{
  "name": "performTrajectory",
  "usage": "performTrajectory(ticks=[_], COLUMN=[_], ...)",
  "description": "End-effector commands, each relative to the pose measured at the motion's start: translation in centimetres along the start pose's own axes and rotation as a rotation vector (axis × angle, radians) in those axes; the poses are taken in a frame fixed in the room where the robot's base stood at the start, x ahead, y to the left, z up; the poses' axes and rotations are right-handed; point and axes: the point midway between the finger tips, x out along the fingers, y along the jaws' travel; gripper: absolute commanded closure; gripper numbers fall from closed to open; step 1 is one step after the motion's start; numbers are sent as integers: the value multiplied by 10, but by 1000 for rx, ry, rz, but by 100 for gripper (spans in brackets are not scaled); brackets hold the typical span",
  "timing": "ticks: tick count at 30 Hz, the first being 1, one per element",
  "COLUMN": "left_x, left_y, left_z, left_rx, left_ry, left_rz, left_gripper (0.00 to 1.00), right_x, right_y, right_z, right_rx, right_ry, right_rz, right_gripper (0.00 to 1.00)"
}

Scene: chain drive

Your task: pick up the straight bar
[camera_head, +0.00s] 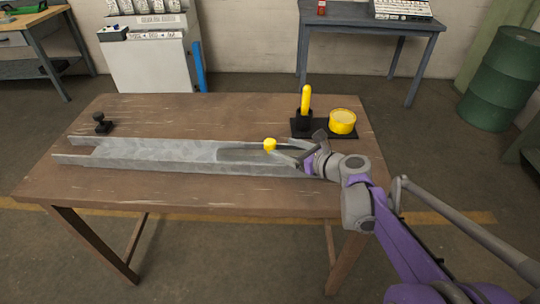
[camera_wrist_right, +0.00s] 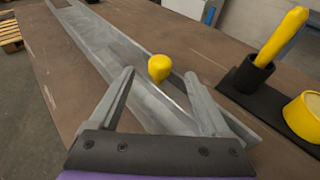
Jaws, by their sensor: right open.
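A long grey metal channel (camera_head: 150,152) lies across the wooden table. Inside its right part is a straight, darker grey strip (camera_head: 240,156), but I cannot tell for sure whether it is the straight bar. A yellow knob (camera_head: 270,145) sits at the channel near the strip; it also shows in the right wrist view (camera_wrist_right: 160,68). My right gripper (camera_head: 288,152) is over the right end of the channel, and its fingers hide part of it. In the right wrist view the gripper (camera_wrist_right: 160,82) is open and empty, with the knob just beyond the fingertips. My left gripper is not in view.
A black base (camera_head: 350,132) at the table's back right holds an upright yellow rod (camera_head: 306,98) in a black cup and a round yellow piece (camera_head: 342,121). A small black object (camera_head: 103,123) stands at the back left. The table's front strip is clear.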

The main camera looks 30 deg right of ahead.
Motion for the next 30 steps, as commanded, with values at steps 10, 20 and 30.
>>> performTrajectory(ticks=[10, 20, 30], left_x=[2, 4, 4], left_y=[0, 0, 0], left_z=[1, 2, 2], left_rx=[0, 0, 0], left_ry=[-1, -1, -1], left_rz=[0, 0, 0], left_gripper=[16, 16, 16], right_x=[36, 74, 74], right_y=[1, 0, -1], right_z=[-2, -4, -4], right_rx=[-4, -4, -4], right_ry=[1, 1, 2], right_rz=[3, 2, 1], right_gripper=[19, 19, 41])
